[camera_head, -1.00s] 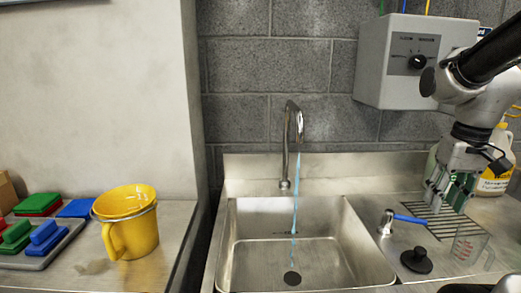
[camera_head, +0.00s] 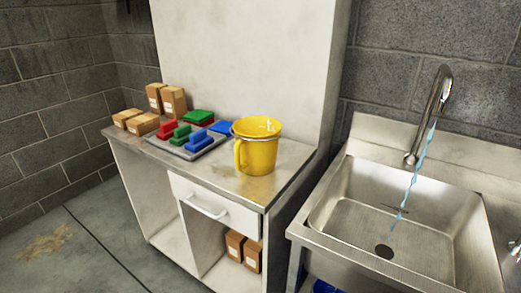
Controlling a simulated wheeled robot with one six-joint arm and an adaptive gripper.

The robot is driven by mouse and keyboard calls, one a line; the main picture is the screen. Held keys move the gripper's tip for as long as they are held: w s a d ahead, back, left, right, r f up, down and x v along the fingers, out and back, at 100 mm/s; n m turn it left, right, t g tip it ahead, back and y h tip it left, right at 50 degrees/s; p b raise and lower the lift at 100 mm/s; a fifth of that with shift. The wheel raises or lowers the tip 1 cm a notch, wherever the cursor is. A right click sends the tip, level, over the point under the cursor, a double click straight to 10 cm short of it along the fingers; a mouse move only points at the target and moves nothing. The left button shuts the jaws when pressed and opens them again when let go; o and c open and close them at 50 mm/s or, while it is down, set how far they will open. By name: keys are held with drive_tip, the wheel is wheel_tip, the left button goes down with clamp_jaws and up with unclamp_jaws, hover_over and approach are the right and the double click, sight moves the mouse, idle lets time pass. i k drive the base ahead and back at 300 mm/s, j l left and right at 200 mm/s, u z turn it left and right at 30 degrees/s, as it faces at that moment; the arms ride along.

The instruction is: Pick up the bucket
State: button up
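The yellow bucket (camera_head: 257,153) stands upright on the right part of the metal counter (camera_head: 228,187). It has a side handle facing left and front, and a thin metal ring around its upper part. A small pale mark shows inside near its rim. My gripper is not in this view, so I cannot see whether it is open or shut.
Left of the bucket, a grey tray (camera_head: 172,147) holds red, green and blue blocks. Brown boxes (camera_head: 173,101) stand at the counter's back left. A sink (camera_head: 408,215) with running water (camera_head: 414,172) is at right. Open floor (camera_head: 75,240) lies front left.

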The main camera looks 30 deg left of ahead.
sight(256, 148)
drive_tip(key=l+u, duration=0.45)
drive_tip(key=i+j+u, duration=0.1)
drive_tip(key=j+u, duration=0.3)
drive_tip(key=i+j+u, duration=0.15)
drive_tip(key=j+u, duration=0.25)
